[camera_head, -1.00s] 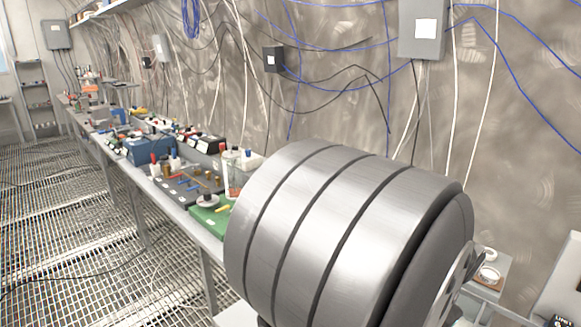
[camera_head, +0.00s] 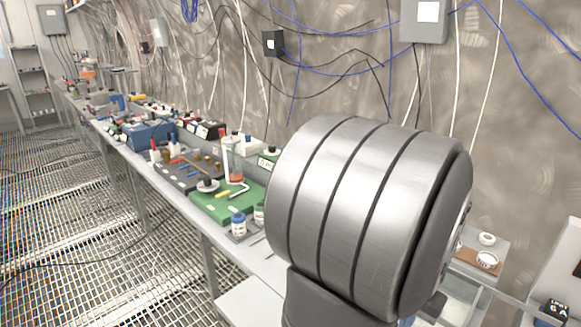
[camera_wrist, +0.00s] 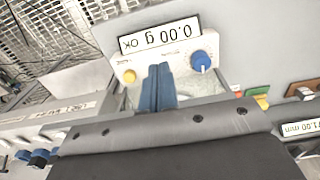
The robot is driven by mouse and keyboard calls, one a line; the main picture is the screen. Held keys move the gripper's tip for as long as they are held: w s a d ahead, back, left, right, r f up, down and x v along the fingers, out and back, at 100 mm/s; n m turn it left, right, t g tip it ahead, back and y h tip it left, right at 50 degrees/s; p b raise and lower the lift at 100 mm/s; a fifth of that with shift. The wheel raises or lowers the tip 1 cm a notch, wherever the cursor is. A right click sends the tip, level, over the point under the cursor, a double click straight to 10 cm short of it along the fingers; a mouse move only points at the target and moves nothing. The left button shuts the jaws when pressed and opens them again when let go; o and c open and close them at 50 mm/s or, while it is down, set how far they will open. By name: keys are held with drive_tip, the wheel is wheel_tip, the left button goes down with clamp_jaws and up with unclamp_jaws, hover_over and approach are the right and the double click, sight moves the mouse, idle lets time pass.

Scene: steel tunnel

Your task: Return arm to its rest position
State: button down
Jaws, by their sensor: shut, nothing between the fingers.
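My gripper (camera_wrist: 158,88) shows in the wrist view with its two blue-grey fingers pressed together and nothing between them. Just past the fingertips is a pale instrument (camera_wrist: 205,62) with a display reading 0.00 g, a yellow knob and a blue knob. I cannot tell how far the fingertips are from it. In the head view a large ribbed grey metal part of my own arm (camera_head: 365,215) fills the centre right. It hides what lies behind it, and my gripper does not show in that view.
A long bench (camera_head: 205,215) runs along the left wall side. Small white cups (camera_head: 487,260) stand at right. Cables hang on the wall.

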drive_tip(key=shift+r, duration=2.5)
drive_tip(key=shift+f, duration=0.15)
wheel_tip(320, 180, down, 8)
wheel_tip(320, 180, up, 9)
drive_tip(key=shift+f+m, duration=0.15)
drive_tip(key=shift+m, duration=0.25)
